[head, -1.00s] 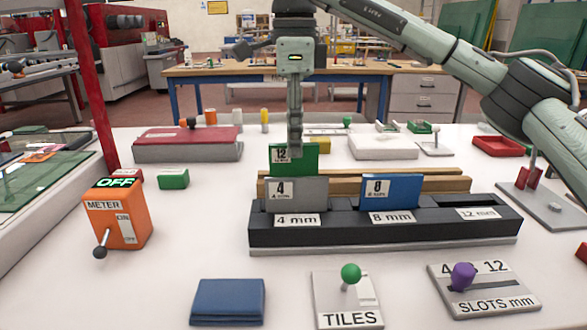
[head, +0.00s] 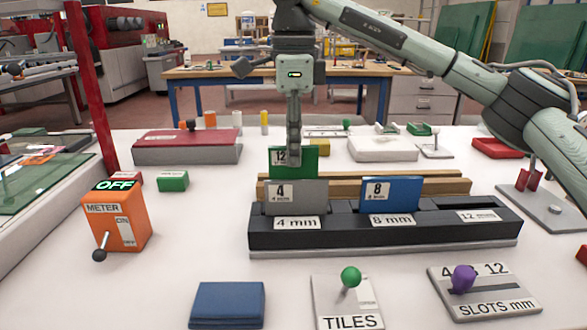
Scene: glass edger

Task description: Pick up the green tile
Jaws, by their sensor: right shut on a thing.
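The green tile (head: 306,165), marked 12, stands upright behind the grey tile (head: 296,198) marked 4, at the wooden rail behind the dark slotted block (head: 400,236). Its lower part is hidden by the grey tile. My right gripper (head: 294,158) points straight down from above, shut on the green tile's top edge. A blue tile (head: 390,194) marked 8 stands in the 8 mm slot. The grey tile stands in the 4 mm slot, and the 12 mm slot looks empty. My left gripper is not in view.
An orange meter box (head: 117,218) reading OFF stands at left. A TILES plate (head: 349,321) with a green knob and a SLOTS plate (head: 485,303) with a purple knob lie in front. A blue block (head: 228,304) lies front left. White table between them is clear.

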